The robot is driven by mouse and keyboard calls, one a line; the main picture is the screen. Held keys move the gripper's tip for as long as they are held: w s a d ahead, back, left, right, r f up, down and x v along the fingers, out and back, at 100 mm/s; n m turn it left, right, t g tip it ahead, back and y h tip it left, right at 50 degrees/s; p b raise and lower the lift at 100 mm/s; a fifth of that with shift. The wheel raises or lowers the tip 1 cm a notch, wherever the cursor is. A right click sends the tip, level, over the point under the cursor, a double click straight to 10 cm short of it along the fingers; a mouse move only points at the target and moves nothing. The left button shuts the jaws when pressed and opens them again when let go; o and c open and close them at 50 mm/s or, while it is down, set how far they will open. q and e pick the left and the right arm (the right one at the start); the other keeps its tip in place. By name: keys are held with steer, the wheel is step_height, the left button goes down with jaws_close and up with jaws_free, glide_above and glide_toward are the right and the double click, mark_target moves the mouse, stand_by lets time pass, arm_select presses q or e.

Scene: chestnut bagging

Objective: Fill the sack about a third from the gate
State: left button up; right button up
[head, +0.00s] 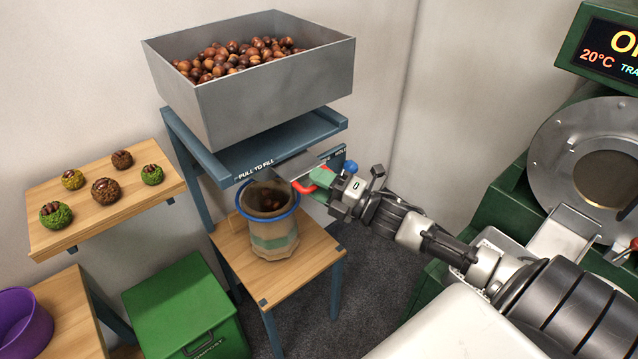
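A grey hopper (254,103) full of brown chestnuts (235,57) stands on a blue frame marked "PULL TO FILL". Below its grey chute (283,166), an upright tan sack (275,248) with a blue rim and green band stands on a wooden shelf. A few chestnuts (269,202) show in the sack's mouth; its exact fill level is hard to see. My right gripper (318,186) is at the red gate handle (304,187), just right of the sack's rim, and appears shut on it; its fingers are partly hidden. My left gripper is not in view.
A wooden wall shelf (110,213) at left holds several green and brown burrs. A green bin (183,306) stands below, with a purple bowl (24,318) on a side table. A green roasting machine (505,205) with a display is at right.

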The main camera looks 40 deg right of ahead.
steer(key=shift+s, duration=0.1)
steer(key=shift+s+d+f, duration=0.15)
steer(key=shift+s, duration=0.05)
arm_select(q)
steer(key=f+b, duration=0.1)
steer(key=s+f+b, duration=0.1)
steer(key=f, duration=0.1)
steer(key=shift+b, duration=0.35)
arm_select(e)
steer(key=v, duration=1)
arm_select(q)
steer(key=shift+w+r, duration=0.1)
arm_select(e)
steer(key=shift+d, duration=0.15)
stand_by(0.3)
